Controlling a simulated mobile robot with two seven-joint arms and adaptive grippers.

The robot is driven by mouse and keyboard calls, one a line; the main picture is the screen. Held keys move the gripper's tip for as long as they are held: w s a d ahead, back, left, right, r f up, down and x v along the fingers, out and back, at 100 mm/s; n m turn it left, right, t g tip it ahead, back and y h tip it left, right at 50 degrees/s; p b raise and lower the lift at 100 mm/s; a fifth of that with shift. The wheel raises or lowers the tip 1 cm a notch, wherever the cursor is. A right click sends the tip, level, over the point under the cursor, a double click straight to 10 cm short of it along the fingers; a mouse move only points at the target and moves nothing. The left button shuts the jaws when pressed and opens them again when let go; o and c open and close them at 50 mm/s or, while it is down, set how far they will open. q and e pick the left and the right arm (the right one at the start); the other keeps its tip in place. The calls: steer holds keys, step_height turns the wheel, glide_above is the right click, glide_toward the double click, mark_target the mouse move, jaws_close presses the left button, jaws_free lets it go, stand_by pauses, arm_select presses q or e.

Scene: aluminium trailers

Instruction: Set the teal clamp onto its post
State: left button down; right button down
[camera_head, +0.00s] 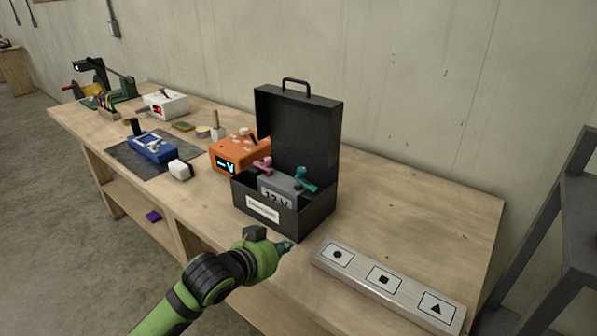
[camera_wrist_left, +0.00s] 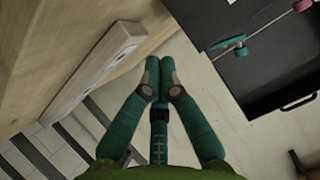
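The teal clamp (camera_head: 305,180) is in the open black case (camera_head: 318,218), at the right end of the grey 12 V battery (camera_head: 280,192). I cannot tell whether it sits on a post. It also shows in the left wrist view (camera_wrist_left: 228,42), at the upper right. The pink clamp (camera_head: 263,165) is at the battery's left end. My left gripper (camera_head: 286,246) is in front of the case, low and apart from the clamp. In the left wrist view its teal fingers (camera_wrist_left: 160,72) meet at the tips with nothing visible between them. My right gripper is not in view.
An orange meter (camera_head: 238,153) stands left of the case, close to it. A metal bar with symbol plates (camera_head: 384,280) lies to the right along the bench's front edge. The case's raised lid (camera_head: 298,130) stands behind the battery.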

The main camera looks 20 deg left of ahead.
arm_select(q)
steer(key=w+a+r+m+t+h, duration=0.1)
steer(key=w+a+r+t, duration=0.1)
steer(key=w+r, duration=0.35)
steer(key=w+a+r+t+h, duration=0.1)
steer(key=w+a+r, duration=0.1)
steer(key=r, duration=0.7)
steer(key=shift+w+d+f+p, duration=0.25)
steer(key=shift+w+f+p, duration=0.55)
steer(key=shift+w, duration=0.95)
steer(key=shift+w+d+f+p, duration=0.3)
steer(key=shift+w+f+p, duration=0.45)
steer(key=shift+w, duration=0.95)
steer(key=shift+w+d+f+p, duration=0.25)
steer(key=shift+w+f+p, duration=0.5)
steer(key=shift+w, duration=1)
steer(key=shift+f, duration=0.2)
